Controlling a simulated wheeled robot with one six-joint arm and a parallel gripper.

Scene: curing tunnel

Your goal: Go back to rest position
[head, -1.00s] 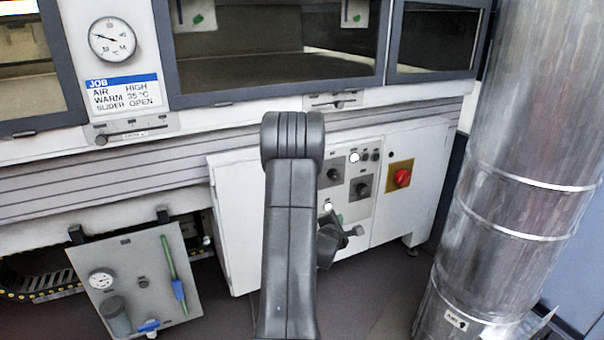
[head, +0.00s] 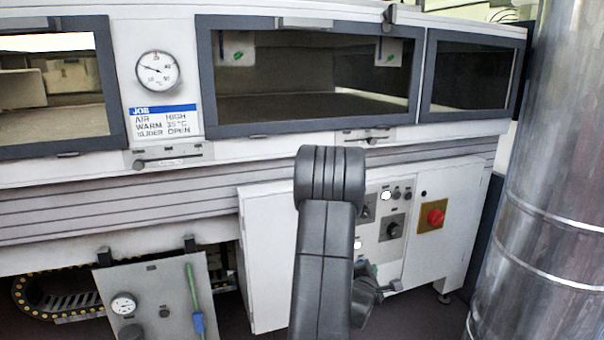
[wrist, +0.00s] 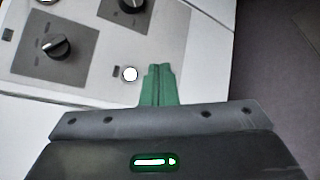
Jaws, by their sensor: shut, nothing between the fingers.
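My gripper (wrist: 158,84) shows in the wrist view with its two green fingers together and nothing between them. It points at the white control panel (wrist: 90,78), close to a lit white button (wrist: 130,74); I cannot tell the gap to the panel. In the head view my dark arm stands upright in front of the control cabinet (head: 268,270) and hides most of the gripper.
The tunnel (head: 310,75) has dark-framed windows, a gauge (head: 157,70), a job card (head: 165,120) and sliders (head: 168,158). A red button (head: 436,217) sits on the cabinet. A metal duct (head: 560,190) stands at right. A grey panel (head: 155,290) hangs lower left.

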